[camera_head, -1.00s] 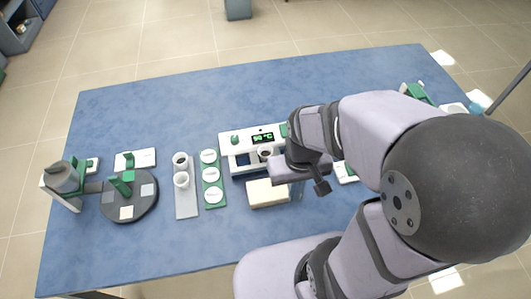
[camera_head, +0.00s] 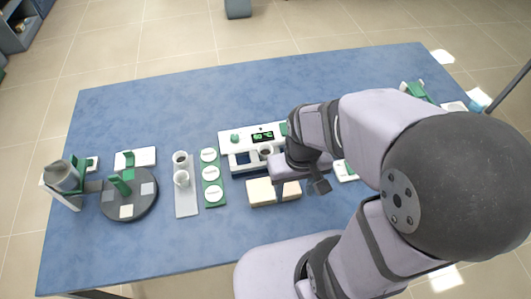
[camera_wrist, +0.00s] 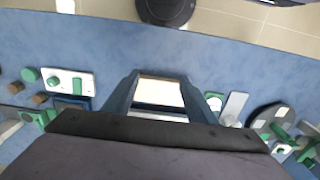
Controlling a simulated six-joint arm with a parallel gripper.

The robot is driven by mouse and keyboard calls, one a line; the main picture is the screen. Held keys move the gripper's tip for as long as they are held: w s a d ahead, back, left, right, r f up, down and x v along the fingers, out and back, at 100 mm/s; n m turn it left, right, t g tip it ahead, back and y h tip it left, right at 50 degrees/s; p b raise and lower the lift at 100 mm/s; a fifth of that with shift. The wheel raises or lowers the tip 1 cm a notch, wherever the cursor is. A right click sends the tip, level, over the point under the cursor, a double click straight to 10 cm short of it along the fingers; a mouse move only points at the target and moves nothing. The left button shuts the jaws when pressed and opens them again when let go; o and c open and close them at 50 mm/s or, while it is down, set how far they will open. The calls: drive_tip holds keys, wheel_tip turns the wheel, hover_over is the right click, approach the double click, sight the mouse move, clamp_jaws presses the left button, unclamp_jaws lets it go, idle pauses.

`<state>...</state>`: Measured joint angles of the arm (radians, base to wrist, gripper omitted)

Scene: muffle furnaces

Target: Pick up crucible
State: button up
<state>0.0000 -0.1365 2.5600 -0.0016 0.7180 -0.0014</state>
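In the head view, a small white crucible with a dark opening (camera_head: 266,152) is at the front of the white device, below its green display. Two more white cups, a rear one (camera_head: 180,158) and a front one (camera_head: 182,178), stand on a grey strip (camera_head: 187,208) left of it. My gripper hangs just right of the crucible in the device, largely hidden by my wrist. In the wrist view my gripper (camera_wrist: 160,98) has two blue-grey fingers spread apart. A pale block shows between them, and I see no crucible there.
The white device (camera_head: 228,142) stands mid-table, with a pale block (camera_head: 260,192) in front. A green strip with white discs (camera_head: 212,203) and a dark round turntable (camera_head: 144,207) are to the left. The blue table (camera_head: 180,115) is clear behind and in front.

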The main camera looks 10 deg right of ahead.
drive_tip(key=shift+f, duration=0.1)
wheel_tip(320, 180, down, 6)
drive_tip(key=s+g+b, duration=0.2)
drive_tip(key=w+f+b, duration=0.2)
drive_tip(key=w+f, duration=0.3)
drive_tip(key=w, duration=0.3)
drive_tip(key=w+r+n, duration=0.1)
drive_tip(key=w, duration=0.5)
drive_tip(key=w+a+r+n+t, duration=0.1)
drive_tip(key=w+r+n, duration=0.1)
drive_tip(key=w, duration=0.3)
drive_tip(key=w+r+n+t, duration=0.1)
drive_tip(key=w, duration=0.5)
drive_tip(key=shift+w+a+r+n, duration=0.3)
drive_tip(key=shift+r, duration=0.1)
